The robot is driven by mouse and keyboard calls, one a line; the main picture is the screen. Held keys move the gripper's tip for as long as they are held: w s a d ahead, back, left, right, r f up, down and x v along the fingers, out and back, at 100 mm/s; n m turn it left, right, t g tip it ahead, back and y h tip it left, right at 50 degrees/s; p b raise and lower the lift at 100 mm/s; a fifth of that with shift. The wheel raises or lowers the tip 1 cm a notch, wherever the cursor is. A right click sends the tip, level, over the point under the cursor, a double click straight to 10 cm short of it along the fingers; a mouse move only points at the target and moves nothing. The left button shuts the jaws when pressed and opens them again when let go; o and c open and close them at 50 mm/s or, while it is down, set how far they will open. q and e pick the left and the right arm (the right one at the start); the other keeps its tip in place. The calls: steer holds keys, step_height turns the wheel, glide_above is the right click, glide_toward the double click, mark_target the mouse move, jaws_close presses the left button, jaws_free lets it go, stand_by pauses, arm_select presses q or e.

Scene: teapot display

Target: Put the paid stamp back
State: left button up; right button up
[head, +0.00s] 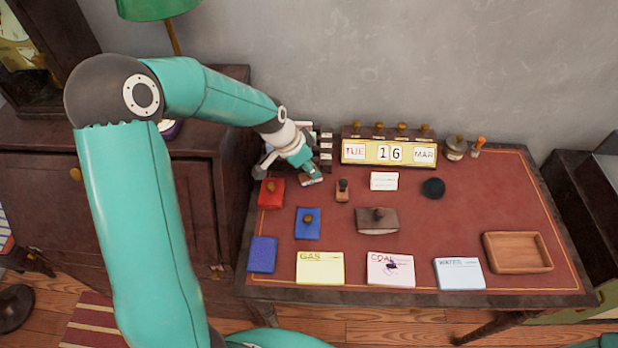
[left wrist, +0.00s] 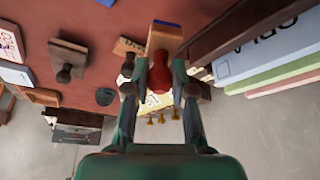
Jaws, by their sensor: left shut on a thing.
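My left gripper (head: 311,175) is at the back left of the red desk top, beside a dark labelled rack (head: 326,152). It is shut on a stamp with a red handle, seen in the left wrist view (left wrist: 160,62). The stamp's pale wooden block (left wrist: 167,38) has a blue edge and points away from my palm. Its lettering is not readable, so I cannot tell if it says paid. In the head view the gripper hides most of it. My right gripper is not in view.
A small knobbed stamp (head: 342,190), red pad (head: 271,194), blue knobbed block (head: 307,224) and rocker blotter (head: 377,222) are nearby. Gas (head: 320,270), coal (head: 390,272) and water (head: 459,274) cards lie in front. A calendar (head: 388,152) stands behind.

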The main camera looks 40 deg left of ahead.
mark_target(307, 177)
arm_select(q)
steer(key=shift+f, duration=2.5)
steer(key=o, duration=0.9)
steer(key=shift+r, duration=0.1)
steer(key=v, duration=1.2)
steer(key=shift+b, duration=0.35)
steer(key=shift+s, duration=0.2)
